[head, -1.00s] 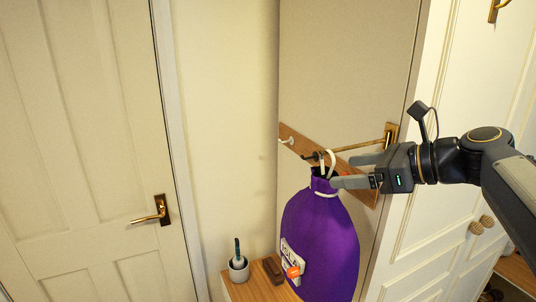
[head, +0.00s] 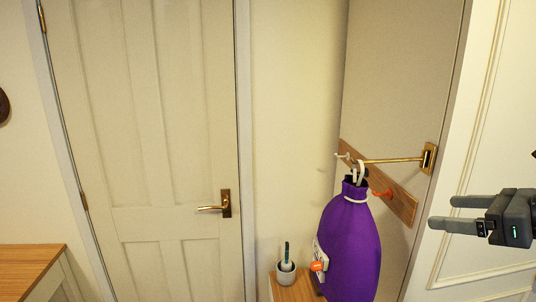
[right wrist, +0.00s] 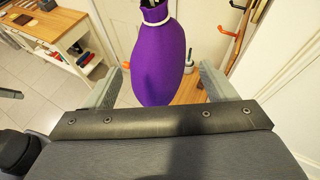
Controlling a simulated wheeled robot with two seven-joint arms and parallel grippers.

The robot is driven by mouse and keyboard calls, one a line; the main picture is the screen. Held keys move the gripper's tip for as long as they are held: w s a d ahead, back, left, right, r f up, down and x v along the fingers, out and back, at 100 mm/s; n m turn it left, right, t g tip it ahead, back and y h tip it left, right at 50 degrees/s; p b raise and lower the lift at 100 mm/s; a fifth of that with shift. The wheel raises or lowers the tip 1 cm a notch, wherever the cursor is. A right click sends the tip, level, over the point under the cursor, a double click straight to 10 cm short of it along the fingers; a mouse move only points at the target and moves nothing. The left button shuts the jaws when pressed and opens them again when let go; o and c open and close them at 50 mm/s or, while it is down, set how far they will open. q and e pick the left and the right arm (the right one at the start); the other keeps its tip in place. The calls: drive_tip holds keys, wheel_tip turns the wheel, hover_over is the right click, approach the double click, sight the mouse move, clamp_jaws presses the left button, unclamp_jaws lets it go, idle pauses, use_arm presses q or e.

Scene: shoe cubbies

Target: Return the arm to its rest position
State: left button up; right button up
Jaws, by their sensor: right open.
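My right gripper (head: 460,214) is at the right edge of the head view, open and empty, its two fingers pointing left. It is apart from the purple drawstring bag (head: 350,245), which hangs by its white cord from the wooden hook rail (head: 400,203) on the wall. In the right wrist view the bag (right wrist: 160,60) shows beyond the two spread fingers, with clear space between. My left gripper is not in the head view.
A grey cup with a brush (head: 286,272) stands on a wooden top (head: 290,292) below the bag. A closed door (head: 140,150) is at left. A wooden-topped unit (head: 30,258) is at lower left.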

use_arm(q)
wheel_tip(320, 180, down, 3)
drive_tip(key=b, duration=0.2)
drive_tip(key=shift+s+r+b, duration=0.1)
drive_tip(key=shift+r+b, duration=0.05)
drive_tip(key=shift+b, duration=0.2)
use_arm(e)
drive_tip(key=s+a+f+n+g+h, duration=0.1)
drive_tip(key=s+a+f+n, duration=0.3)
drive_tip(key=f+n, duration=0.5)
drive_tip(key=s+a+f+n+g+h, duration=0.1)
drive_tip(key=s+a+f+n+g, duration=0.1)
drive_tip(key=s+a+f+n, duration=0.2)
drive_tip(key=s+a+f+n+g+h, duration=0.1)
drive_tip(key=s+a+f+n, duration=0.3)
drive_tip(key=s+f+n, duration=0.4)
wheel_tip(320, 180, down, 8)
drive_tip(key=n+g, duration=0.1)
drive_tip(key=n, duration=0.5)
drive_tip(key=shift+s+a+r+g+h, duration=0.15)
drive_tip(key=shift+s+a+g+h, duration=0.15)
drive_tip(key=shift+a, duration=0.05)
